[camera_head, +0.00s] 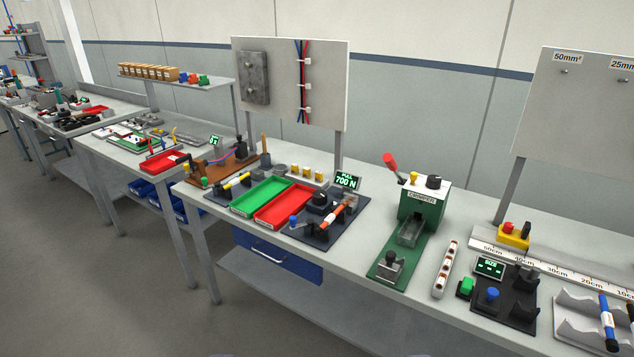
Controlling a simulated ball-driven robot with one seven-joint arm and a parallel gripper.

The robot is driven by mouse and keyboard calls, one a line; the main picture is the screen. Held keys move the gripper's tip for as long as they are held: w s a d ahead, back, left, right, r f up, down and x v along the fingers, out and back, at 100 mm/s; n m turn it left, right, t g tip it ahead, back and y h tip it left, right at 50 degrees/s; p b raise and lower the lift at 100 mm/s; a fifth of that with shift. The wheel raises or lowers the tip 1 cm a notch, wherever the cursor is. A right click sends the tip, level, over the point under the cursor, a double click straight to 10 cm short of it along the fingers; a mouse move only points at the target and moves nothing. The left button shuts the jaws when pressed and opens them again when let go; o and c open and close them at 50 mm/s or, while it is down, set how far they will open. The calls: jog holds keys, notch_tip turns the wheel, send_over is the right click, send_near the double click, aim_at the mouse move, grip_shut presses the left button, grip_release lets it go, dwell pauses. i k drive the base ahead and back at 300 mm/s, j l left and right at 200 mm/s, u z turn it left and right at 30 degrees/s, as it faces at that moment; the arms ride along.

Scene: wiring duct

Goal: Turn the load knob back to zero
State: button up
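A pull tester on a dark base plate (322,234) stands on the middle bench. Its display (347,181) reads "PULL 700 N" in green. A black round knob (320,199) sits on a dark block of the tester, behind an orange-and-dark piece (336,214) lying across the plate; I take this knob for the load knob, but its pointer is too small to read. A blue button (293,220) is at the plate's left. My gripper does not show clearly, and nothing touches the knob.
Red (284,205) and green (259,196) trays lie left of the tester. A green crimper (423,208) with a red-handled lever and its own black knob (434,182) stands to the right. An upright panel (290,80) rises behind. Grey floor in front of the bench is clear.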

aim_at(319, 196)
jog(key=i+j, duration=0.25)
jog(key=i, duration=0.3)
jog(key=i+j, duration=0.2)
jog(key=i, duration=0.3)
jog(key=i+j, duration=0.25)
jog(key=i, duration=0.3)
jog(key=i+j, duration=0.2)
jog(key=i, duration=0.3)
jog(key=i+j, duration=0.25)
jog(key=i, duration=0.3)
jog(key=i+j, duration=0.2)
jog(key=i, duration=0.3)
